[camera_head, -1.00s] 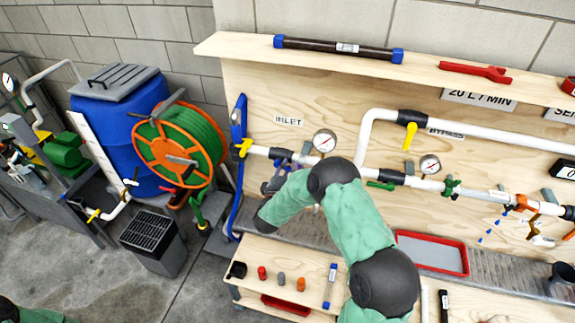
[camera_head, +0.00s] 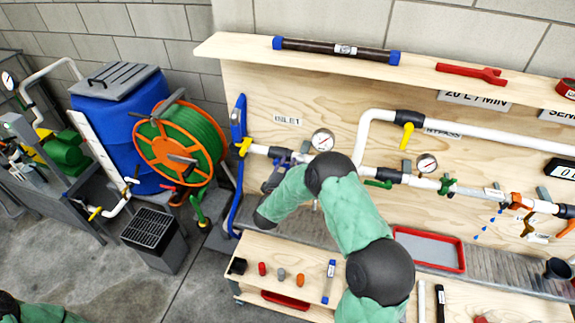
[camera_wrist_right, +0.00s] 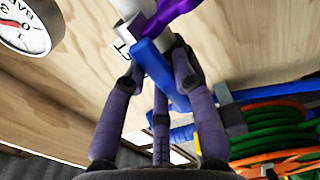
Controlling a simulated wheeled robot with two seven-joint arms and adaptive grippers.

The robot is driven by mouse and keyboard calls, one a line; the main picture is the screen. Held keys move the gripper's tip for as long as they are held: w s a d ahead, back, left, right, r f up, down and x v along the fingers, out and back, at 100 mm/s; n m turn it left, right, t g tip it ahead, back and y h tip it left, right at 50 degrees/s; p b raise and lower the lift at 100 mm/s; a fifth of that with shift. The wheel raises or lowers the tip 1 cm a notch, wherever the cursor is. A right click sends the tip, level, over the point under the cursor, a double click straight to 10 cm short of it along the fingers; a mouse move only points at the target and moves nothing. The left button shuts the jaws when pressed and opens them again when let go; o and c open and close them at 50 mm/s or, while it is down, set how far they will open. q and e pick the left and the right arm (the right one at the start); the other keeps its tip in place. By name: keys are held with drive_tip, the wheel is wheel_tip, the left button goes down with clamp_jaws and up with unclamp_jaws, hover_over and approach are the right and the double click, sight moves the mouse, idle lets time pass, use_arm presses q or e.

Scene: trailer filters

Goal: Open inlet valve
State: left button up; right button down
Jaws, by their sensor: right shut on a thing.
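The INLET sign (camera_head: 288,119) hangs on the plywood panel above the left end of the white pipe. On this stretch are a yellow valve handle (camera_head: 244,147) and, to its right, a purple part (camera_head: 306,146) below the gauge. My right gripper (camera_head: 279,163) is at the pipe between them, partly hidden by my own arm. In the right wrist view my gripper (camera_wrist_right: 160,72) is shut on a blue lever-like bar (camera_wrist_right: 163,75), next to a white fitting and a purple handle (camera_wrist_right: 172,12). Which way the valve stands I cannot tell. My left gripper is out of view.
A round gauge (camera_head: 322,140) sits close to my right gripper. An orange-green hose reel (camera_head: 180,147) and blue tank (camera_head: 118,100) stand left. Below are a bench (camera_head: 262,247) with small parts and a red-rimmed tray (camera_head: 430,250). A shelf (camera_head: 240,48) overhangs the panel.

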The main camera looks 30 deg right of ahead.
drive_tip(key=c, duration=1)
unclamp_jaws()
drive_tip(key=shift+o, duration=0.2)
drive_tip(key=v, duration=1.2)
drive_tip(key=shift+w+f, duration=0.1)
drive_tip(key=shift+f, duration=0.05)
drive_tip(key=s+a+f+m+g+y+b, duration=0.15)
drive_tip(key=a+f+y, duration=0.25)
drive_tip(key=f, duration=0.4)
drive_tip(key=s+a+f+m+y+b, duration=0.15)
drive_tip(key=a+f+y, duration=0.25)
drive_tip(key=f, duration=0.4)
drive_tip(key=a+f+m+g+y+b, duration=0.1)
drive_tip(key=a+f+y+b, duration=0.25)
drive_tip(key=f, duration=0.45)
drive_tip(key=s+a+f+m+g+y+b, duration=0.2)
drive_tip(key=s+a+f+m+g+y, duration=0.1)
drive_tip(key=s, duration=0.7)
drive_tip(key=s+a+f+m+g+y+b, duration=0.1)
drive_tip(key=s+a+f+m+g+y, duration=0.2)
drive_tip(key=s+a+f+g, duration=0.3)
drive_tip(key=s+a+f, duration=0.2)
drive_tip(key=s, duration=0.2)
drive_tip(key=shift+s+f+m+b, duration=0.2)
drive_tip(key=shift+s+m+b, duration=0.1)
drive_tip(key=shift+s+b, duration=0.05)
